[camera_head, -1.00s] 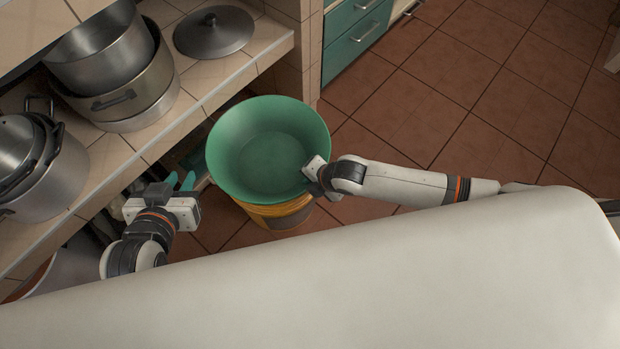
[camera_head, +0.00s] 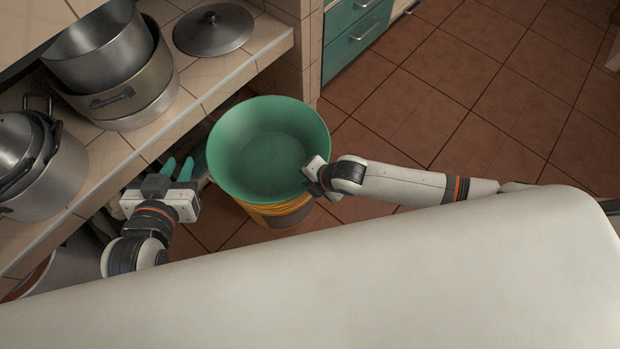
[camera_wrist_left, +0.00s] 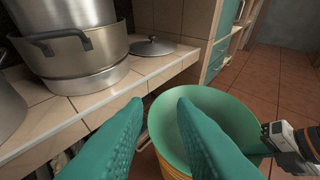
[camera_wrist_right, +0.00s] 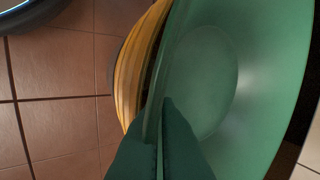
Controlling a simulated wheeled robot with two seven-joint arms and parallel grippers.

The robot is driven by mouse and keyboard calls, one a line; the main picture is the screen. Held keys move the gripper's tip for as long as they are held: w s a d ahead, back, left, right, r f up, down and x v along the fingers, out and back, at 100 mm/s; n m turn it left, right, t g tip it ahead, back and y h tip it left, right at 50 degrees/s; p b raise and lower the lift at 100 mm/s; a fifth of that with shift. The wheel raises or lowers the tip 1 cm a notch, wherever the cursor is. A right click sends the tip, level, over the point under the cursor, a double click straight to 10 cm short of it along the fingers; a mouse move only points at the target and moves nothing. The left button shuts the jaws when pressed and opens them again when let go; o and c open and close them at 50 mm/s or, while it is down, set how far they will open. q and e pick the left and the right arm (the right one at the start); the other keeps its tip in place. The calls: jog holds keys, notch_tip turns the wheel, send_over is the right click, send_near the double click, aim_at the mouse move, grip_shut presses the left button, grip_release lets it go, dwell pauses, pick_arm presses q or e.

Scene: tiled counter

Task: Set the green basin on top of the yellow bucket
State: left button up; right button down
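The green basin (camera_head: 265,150) is upright over the yellow bucket (camera_head: 272,213) on the floor and hides the bucket's top. I cannot tell whether its full weight rests there. The right wrist view shows the basin (camera_wrist_right: 240,110) close beside the bucket's ribbed yellow wall (camera_wrist_right: 138,65). My right gripper (camera_head: 308,172) is at the basin's right rim, with its fingers (camera_wrist_right: 160,105) closed about the rim. My left gripper (camera_head: 177,168) is left of the basin, apart from it and empty. Its teal fingers (camera_wrist_left: 160,105) are spread in the left wrist view, with the basin (camera_wrist_left: 225,112) beyond them.
A tiled counter (camera_head: 215,85) on the left holds stacked metal pots (camera_head: 115,70), a lidded pot (camera_head: 45,165) and a loose lid (camera_head: 213,35). Green drawers (camera_head: 355,35) stand at the back. The tiled floor (camera_head: 480,95) to the right is clear.

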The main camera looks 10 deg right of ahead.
jog(key=shift+f, duration=0.25)
jog(key=c, duration=1.6)
grip_release()
pick_arm(q)
jog(key=shift+w+d+r+t, duration=0.15)
jog(key=shift+w+r+t, duration=0.25)
jog(key=shift+r, duration=0.15)
pick_arm(e)
jog(key=shift+s+d+f, duration=0.1)
pick_arm(q)
jog(key=shift+s, duration=0.1)
